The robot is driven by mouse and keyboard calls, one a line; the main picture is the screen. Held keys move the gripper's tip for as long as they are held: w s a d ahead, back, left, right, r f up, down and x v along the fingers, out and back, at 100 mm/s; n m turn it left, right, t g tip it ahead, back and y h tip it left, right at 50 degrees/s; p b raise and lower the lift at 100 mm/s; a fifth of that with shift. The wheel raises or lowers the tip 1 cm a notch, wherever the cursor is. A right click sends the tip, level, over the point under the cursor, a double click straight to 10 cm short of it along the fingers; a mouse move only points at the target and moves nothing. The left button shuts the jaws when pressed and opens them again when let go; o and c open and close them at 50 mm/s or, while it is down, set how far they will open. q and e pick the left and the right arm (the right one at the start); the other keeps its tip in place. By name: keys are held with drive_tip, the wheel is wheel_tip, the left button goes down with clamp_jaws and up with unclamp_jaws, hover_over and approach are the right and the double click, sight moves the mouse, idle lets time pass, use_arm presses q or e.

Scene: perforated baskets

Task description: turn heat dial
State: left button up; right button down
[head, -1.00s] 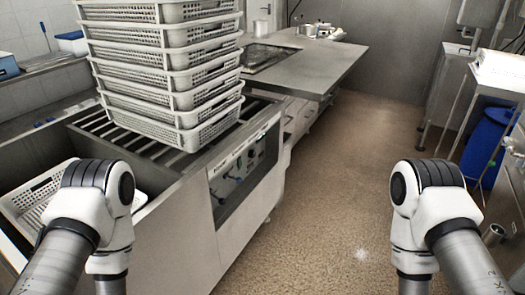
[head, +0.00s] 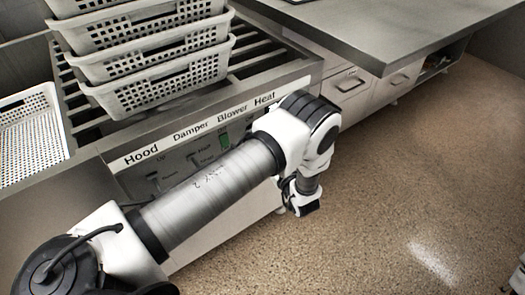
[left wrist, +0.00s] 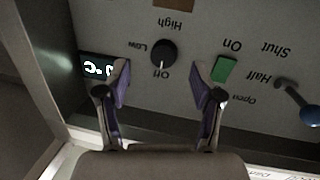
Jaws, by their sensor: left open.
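The heat dial (left wrist: 163,53) is a round black knob with a white mark at "Off", with "Low" and "High" around it. It shows upside down in the left wrist view; in the head view my left arm hides it, below the "Heat" label (head: 265,99). My left gripper (left wrist: 171,85) is open and empty, its two purple-lined fingers toward the panel. The dial lies beyond the fingertips, between them in the picture. Whether they touch the panel is unclear. In the head view its fingers cannot be made out.
A green blower switch (left wrist: 224,68) sits beside the dial, with a damper lever (left wrist: 297,100) beyond it. A lit display (left wrist: 98,68) is on the other side. Stacked white baskets (head: 165,80) stand on the rails above the panel.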

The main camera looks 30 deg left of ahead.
use_arm(q)
drive_tip(key=w+a+r+n+g+y, duration=0.1)
drive_tip(key=w+a+n, duration=0.1)
drive_tip(key=a, duration=0.4)
drive_tip(key=shift+w+a+r+y, duration=0.15)
drive_tip(key=shift+w+a+y, duration=0.2)
drive_tip(key=shift+w, duration=0.35)
drive_tip(key=shift+d, duration=0.1)
drive_tip(key=c, duration=1.1)
